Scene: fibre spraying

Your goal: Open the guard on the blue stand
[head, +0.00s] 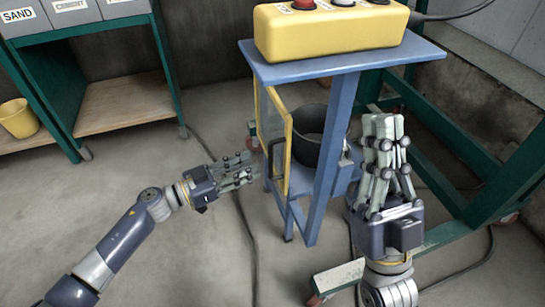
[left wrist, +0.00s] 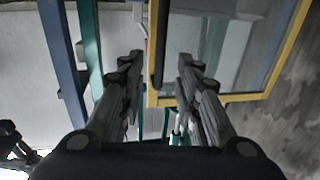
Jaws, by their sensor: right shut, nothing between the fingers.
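The blue stand (head: 348,100) is right of centre in the head view. Its guard (head: 287,120), a clear panel in a yellow frame, is on the stand's left side; the frame also shows in the left wrist view (left wrist: 238,98). A black handle (head: 275,158) is on the guard, and shows in the left wrist view (left wrist: 159,45) as a dark bar. My left gripper (head: 250,168) is open, fingertips close to the handle. In the left wrist view, handle and frame edge appear between the spread fingers; contact is unclear. My right gripper (head: 384,122) is shut and empty, pointing up.
A black pot (head: 311,133) stands inside the stand. A yellow button box (head: 330,32) sits on top. A green frame (head: 490,205) is close on the right. A green shelf (head: 125,104) with labelled bins and a yellow bucket (head: 18,118) are left. Floor between is mostly clear, with cables.

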